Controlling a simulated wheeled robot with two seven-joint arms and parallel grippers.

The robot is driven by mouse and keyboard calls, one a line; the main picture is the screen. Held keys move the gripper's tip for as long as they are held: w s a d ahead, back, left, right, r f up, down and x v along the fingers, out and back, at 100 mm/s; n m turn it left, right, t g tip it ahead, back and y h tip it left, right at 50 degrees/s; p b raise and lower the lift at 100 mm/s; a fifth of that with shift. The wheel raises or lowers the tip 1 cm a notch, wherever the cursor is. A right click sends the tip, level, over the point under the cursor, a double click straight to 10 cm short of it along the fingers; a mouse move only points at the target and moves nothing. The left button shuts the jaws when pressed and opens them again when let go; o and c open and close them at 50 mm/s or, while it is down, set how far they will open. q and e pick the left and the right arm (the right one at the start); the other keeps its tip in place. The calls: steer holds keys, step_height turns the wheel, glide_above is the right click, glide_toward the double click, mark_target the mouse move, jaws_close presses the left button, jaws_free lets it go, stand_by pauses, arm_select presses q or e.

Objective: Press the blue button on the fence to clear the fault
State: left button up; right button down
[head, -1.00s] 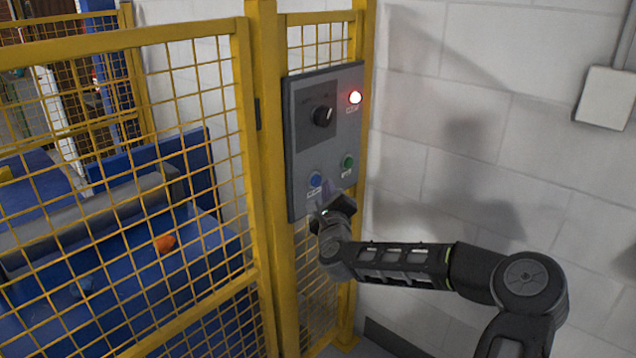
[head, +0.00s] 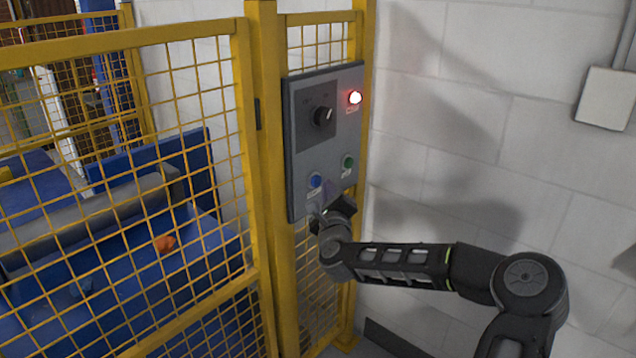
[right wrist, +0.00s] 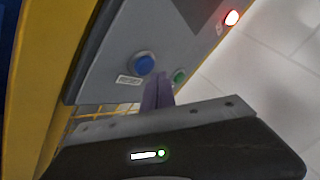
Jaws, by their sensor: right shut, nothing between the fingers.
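The blue button (head: 315,181) is at the lower left of the grey control panel (head: 345,135) on the yellow fence. It also shows in the right wrist view (right wrist: 143,64), above a small white label. My right gripper (head: 325,193) is shut and empty, just below and right of the blue button in the head view. In the right wrist view its purple-grey fingertips (right wrist: 158,92) lie below and right of the button, apart from it in the picture. Whether the tips touch the panel I cannot tell. My left gripper is not in view.
The panel also carries a green button (head: 348,161), a black rotary knob (head: 322,116) and a lit red lamp (head: 355,97). Yellow mesh fence (head: 130,180) fills the left. Behind it, an orange object (head: 165,243) lies on a blue surface. A white block wall (head: 480,140) stands right.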

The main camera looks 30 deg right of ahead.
steer(key=shift+w+a, duration=0.1)
steer(key=shift+w, duration=0.05)
stand_by(0.5)
steer(key=shift+w, duration=0.3)
steer(key=shift+w+a+b, duration=0.2)
steer(key=shift+w+b, duration=0.2)
steer(key=shift+b, duration=0.05)
stand_by(0.7)
stand_by(0.3)
steer(key=shift+s+d, duration=0.25)
steer(key=shift+s, duration=0.55)
steer(key=s, duration=0.2)
steer(key=s+d+p, duration=0.1)
steer(key=s, duration=0.2)
steer(key=shift+d, duration=0.2)
